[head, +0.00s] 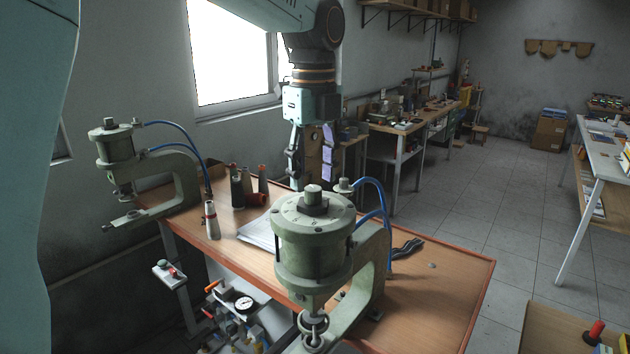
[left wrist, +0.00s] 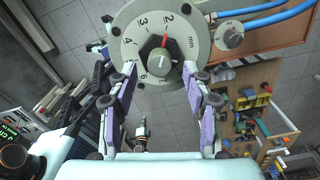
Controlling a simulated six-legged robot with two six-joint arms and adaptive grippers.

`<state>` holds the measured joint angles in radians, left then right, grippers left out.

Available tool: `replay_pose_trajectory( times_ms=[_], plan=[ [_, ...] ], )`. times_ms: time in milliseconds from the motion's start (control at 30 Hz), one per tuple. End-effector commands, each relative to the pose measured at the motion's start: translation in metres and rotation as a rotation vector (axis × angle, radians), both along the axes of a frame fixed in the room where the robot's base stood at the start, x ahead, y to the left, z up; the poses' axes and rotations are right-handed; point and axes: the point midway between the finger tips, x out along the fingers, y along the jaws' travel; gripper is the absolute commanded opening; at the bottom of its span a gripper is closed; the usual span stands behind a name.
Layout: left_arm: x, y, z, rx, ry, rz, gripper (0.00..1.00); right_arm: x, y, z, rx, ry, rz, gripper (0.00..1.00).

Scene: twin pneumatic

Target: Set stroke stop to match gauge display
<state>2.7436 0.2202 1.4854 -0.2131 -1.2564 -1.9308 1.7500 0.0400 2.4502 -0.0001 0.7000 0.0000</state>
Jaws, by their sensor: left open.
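The near press (head: 313,235) is green-grey, with a round stroke dial on its top. In the left wrist view the dial (left wrist: 130,45) carries numbers and "mm", and a dark hex knob (left wrist: 150,50) with a grey centre; its red mark points near 2. My left gripper (left wrist: 160,70) is open and empty; its purple-padded fingers stand on either side of the knob, apart from it. In the head view the left gripper (head: 311,180) hangs at the press top, its tips partly hidden. A round white gauge (head: 244,303) sits low under the bench; its reading is too small. My right gripper is not seen.
A second press (head: 115,145) stands at the bench's far left. Blue hoses (head: 372,190) run close beside the near dial. The bench's right part is mostly clear. A green-lit display (left wrist: 12,138) is cut off and unreadable.

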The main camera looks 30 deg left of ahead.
Motion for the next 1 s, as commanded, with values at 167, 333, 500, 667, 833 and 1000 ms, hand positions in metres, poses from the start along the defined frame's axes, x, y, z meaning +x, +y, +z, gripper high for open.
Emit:
replay_pose_trajectory(
  times_ms=[167,333,500,667,833,1000],
  plan=[
    [0.001,0.0,-0.019,-0.001,0.001,0.0,0.5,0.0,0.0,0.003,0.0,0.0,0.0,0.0],
    [0.002,0.0,-0.024,0.0,0.0,0.0,0.5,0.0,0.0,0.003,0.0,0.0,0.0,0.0],
    [0.004,0.0,-0.024,0.0,-0.001,0.0,0.5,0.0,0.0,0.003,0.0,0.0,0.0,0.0],
    [0.004,0.0,-0.024,0.001,0.0,0.0,0.38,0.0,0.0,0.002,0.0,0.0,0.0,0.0],
    [0.004,0.0,-0.024,0.0,0.0,0.0,0.24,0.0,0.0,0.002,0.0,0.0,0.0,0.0],
    [0.004,0.0,-0.024,0.001,0.0,0.0,0.09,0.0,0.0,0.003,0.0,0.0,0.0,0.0]
  ],
)
